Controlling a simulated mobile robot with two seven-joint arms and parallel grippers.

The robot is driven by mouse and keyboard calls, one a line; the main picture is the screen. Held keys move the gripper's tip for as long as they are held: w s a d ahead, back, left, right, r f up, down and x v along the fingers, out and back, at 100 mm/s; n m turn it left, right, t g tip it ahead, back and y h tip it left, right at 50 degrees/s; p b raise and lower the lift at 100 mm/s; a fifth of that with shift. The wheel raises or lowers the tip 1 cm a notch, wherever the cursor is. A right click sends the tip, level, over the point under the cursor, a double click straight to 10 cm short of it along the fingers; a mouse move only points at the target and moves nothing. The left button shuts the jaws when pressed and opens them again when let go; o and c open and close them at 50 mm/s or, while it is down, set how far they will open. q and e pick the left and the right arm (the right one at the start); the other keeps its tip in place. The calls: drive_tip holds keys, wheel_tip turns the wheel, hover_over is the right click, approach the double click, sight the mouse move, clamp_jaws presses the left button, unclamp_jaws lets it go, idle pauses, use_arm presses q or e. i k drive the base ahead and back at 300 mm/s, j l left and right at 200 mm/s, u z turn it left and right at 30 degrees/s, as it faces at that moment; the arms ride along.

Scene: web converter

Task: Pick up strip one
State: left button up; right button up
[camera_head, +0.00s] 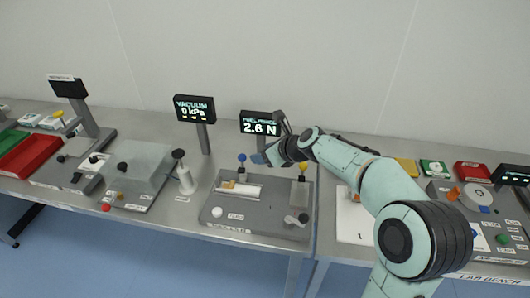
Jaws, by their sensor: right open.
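My right arm reaches in from the lower right, and its gripper (264,158) is over the back of the grey peel tester (232,216), near the blue-knobbed post (241,158). The gripper is open, small and seen from the side. No strip can be made out between its fingers. A white card (354,222) marked "1" lies right of the tester, partly behind my arm. A pale strip-like piece (241,190) with a yellowish end lies on the tester; I cannot tell whether it is strip one. My left gripper is not in view.
The tester's screen (260,123) reads 2.6 N. A vacuum screen (194,108) reads 0 kPa, with a white bottle (186,180) below. A grey box-like device (146,165) and red tray (30,153) stand left. Another device (480,208) stands right.

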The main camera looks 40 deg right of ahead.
sight(232, 187)
drive_tip(key=k, duration=1)
